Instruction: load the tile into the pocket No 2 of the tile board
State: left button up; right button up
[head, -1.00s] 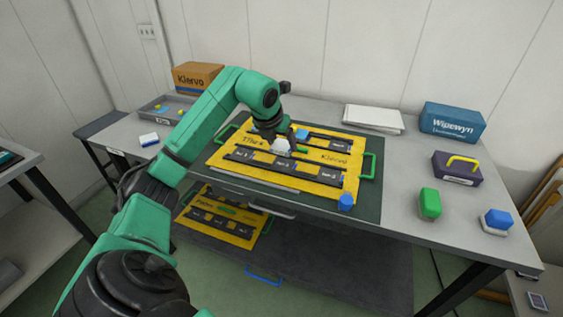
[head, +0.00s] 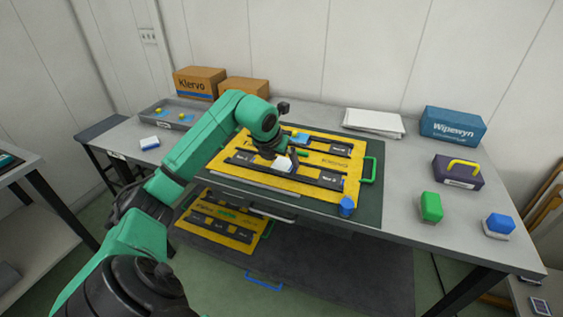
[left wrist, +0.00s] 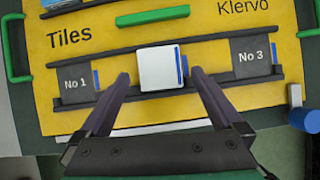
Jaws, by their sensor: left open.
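The white tile (left wrist: 159,68) sits at the middle place of the near row on the yellow tile board (left wrist: 128,121), between the pockets marked No 1 (left wrist: 76,84) and No 3 (left wrist: 251,58). It covers that middle pocket's label. I cannot tell whether it lies fully flat. In the head view the tile (head: 283,163) shows just below my left gripper (head: 275,154). In the left wrist view my left gripper (left wrist: 160,76) is open, one finger on each side of the tile, with gaps between. My right gripper is not in view.
A blue piece (head: 300,138) lies in the far row. A second yellow board (head: 220,220) lies on the shelf below. The table's right holds several objects.

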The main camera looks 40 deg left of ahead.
pick_arm(q)
jog(key=v, duration=1)
jog(key=shift+s, duration=0.1)
